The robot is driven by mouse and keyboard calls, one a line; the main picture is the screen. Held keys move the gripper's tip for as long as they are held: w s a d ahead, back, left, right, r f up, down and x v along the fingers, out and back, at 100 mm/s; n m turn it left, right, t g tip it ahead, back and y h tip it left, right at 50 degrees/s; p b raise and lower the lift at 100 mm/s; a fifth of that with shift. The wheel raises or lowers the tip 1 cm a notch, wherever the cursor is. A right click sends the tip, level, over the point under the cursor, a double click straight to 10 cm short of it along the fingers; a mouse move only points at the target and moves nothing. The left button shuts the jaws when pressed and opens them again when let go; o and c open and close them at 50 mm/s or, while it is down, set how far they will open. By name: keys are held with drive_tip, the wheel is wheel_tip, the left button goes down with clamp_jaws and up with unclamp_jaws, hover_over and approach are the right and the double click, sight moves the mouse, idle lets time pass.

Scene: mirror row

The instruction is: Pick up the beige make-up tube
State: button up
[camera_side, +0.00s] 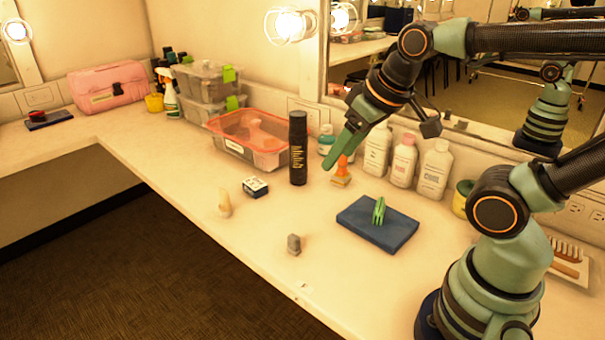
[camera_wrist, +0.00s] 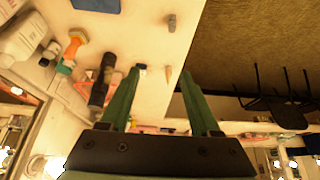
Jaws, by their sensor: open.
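The beige make-up tube (camera_side: 224,203) stands near the front edge of the counter, left of a small box. In the wrist view the tube (camera_wrist: 168,74) shows small, between my fingertips in the picture but well beyond them. My gripper (camera_side: 330,166) is open and empty, raised above the counter, to the right of the tube and clearly apart from it. Both green fingers (camera_wrist: 160,70) are spread in the wrist view. In the side view the fingers overlap, so their gap is hidden there.
A tall black can (camera_side: 298,148) stands between my gripper and the tube's side. A small black-and-white box (camera_side: 255,187) lies close to the tube. A grey piece (camera_side: 294,244) and a blue block (camera_side: 358,232) with a green item are nearer. Bottles (camera_side: 404,160) line the mirror.

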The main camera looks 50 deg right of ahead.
drive_tip(key=shift+c, duration=0.8)
drive_tip(key=shift+w, duration=0.1)
drive_tip(key=m+t+y, duration=0.1)
drive_tip(key=m+t, duration=0.2)
drive_tip(key=t, duration=0.7)
hover_over(218, 190)
drive_tip(key=s+d, duration=0.1)
drive_tip(key=s, duration=0.4)
wheel_tip(218, 190, down, 11)
wheel_tip(218, 190, down, 8)
drive_tip(key=shift+s+f, duration=0.1)
drive_tip(key=shift+s, duration=0.05)
drive_tip(key=shift+x, duration=3.75)
drive_tip(key=shift+f, duration=0.1)
